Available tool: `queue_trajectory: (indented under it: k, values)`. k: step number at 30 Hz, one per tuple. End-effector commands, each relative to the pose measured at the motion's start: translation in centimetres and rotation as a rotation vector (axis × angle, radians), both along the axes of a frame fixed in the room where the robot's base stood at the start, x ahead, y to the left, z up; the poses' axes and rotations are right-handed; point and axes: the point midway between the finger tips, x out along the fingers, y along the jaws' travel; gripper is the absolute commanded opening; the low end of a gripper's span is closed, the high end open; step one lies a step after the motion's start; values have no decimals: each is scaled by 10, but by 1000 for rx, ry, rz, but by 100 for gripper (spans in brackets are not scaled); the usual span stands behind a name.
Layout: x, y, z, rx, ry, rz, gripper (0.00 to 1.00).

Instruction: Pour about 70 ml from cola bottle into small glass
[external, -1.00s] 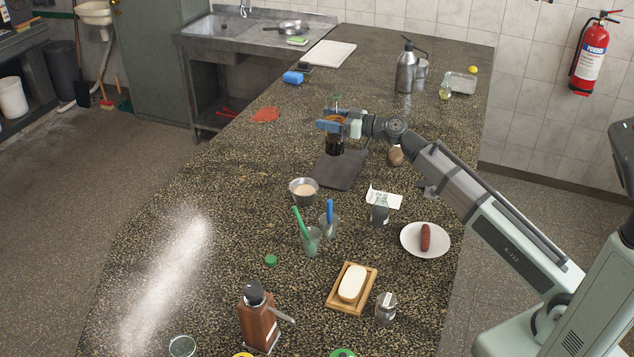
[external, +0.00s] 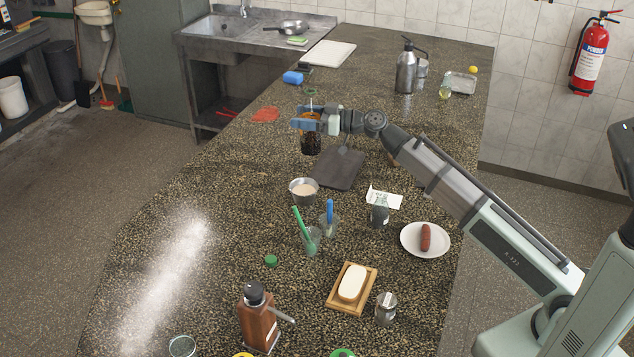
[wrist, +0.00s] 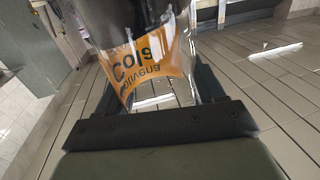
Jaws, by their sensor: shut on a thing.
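My gripper (external: 306,123) is shut on the cola bottle (external: 311,144), which is dark with an orange label and looks about upright. The bottle is left of the dark slab; I cannot tell how far its base is above the counter. I cannot tell for sure which vessel is the small glass. A small empty-looking glass (external: 183,346) is cut off at the bottom left edge, and a dark-looking glass (external: 380,215) stands beside a white card.
Glasses holding a green brush (external: 301,224) and a blue one (external: 330,211) stand nearer. A sausage plate (external: 408,240), soap tray (external: 333,300) and wooden grinder (external: 260,318) are farther forward.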

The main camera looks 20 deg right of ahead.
Motion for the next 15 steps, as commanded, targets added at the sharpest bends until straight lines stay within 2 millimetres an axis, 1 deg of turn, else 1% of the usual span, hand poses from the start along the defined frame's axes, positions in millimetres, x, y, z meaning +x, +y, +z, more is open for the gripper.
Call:
queue_trajectory:
  k: [1, 3, 8, 15]
  values:
    - [-6, 17, 1, 1, 1, 23, 26]
    - [-14, 37, 1, 1, 1, 50, 26]
    - [-36, 81, 1, 0, 1, 110, 26]
    - [-72, 144, 1, -1, 1, 198, 26]
